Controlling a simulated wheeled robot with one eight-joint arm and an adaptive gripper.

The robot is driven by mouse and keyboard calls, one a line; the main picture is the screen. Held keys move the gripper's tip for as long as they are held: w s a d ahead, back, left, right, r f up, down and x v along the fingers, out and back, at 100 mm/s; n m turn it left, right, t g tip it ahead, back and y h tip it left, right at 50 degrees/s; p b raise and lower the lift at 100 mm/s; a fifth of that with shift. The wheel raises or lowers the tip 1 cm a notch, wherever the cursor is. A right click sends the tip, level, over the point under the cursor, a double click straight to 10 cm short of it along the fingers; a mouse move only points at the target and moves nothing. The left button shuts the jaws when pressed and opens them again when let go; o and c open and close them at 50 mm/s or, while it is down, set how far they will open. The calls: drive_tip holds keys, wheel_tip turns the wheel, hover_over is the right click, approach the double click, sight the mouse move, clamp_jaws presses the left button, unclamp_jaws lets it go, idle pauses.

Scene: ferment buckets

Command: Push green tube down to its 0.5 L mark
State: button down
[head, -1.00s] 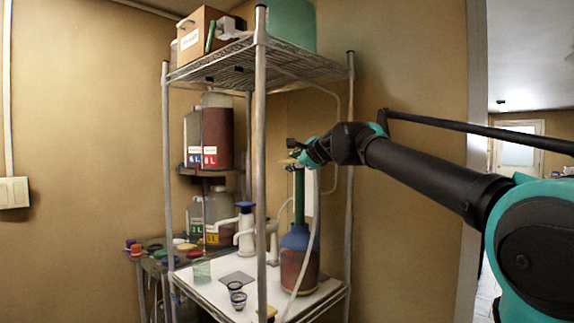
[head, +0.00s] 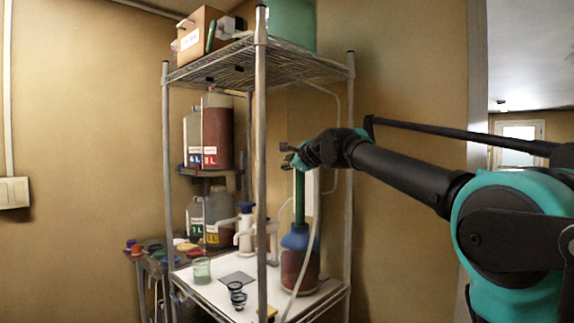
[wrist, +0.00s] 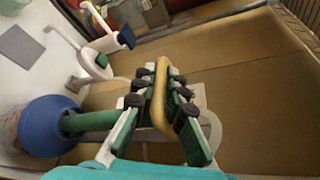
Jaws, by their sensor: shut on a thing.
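The green tube (head: 299,195) stands upright out of the blue top (head: 299,235) of a bottle with reddish contents (head: 297,268) on the rack's white lower shelf. In the wrist view the tube (wrist: 90,120) runs from the blue top (wrist: 45,125) to behind a finger. My gripper (head: 290,155) is at the tube's upper end. In the wrist view my gripper (wrist: 162,95) is shut on a tan handle (wrist: 160,105), which lies between its fingers. The fingers hide where handle and tube meet. I cannot read any volume marks on the tube.
A metal rack post (head: 261,190) stands left of the tube. A pale hose (head: 312,240) hangs in front of the bottle. A beaker (head: 202,270), small dark-rimmed cups (head: 237,293) and white pump-like fittings (head: 246,230) share the shelf. A wall is behind.

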drive_tip(key=shift+f, duration=0.15)
wheel_tip(320, 180, down, 17)
idle(0.6)
drive_tip(key=c, duration=1.6)
unclamp_jaws()
drive_tip(key=shift+o, duration=0.2)
drive_tip(key=shift+s+r, duration=0.1)
drive_tip(key=shift+r, duration=0.1)
drive_tip(key=v, duration=1.1)
drive_tip(key=shift+s+d, duration=0.3)
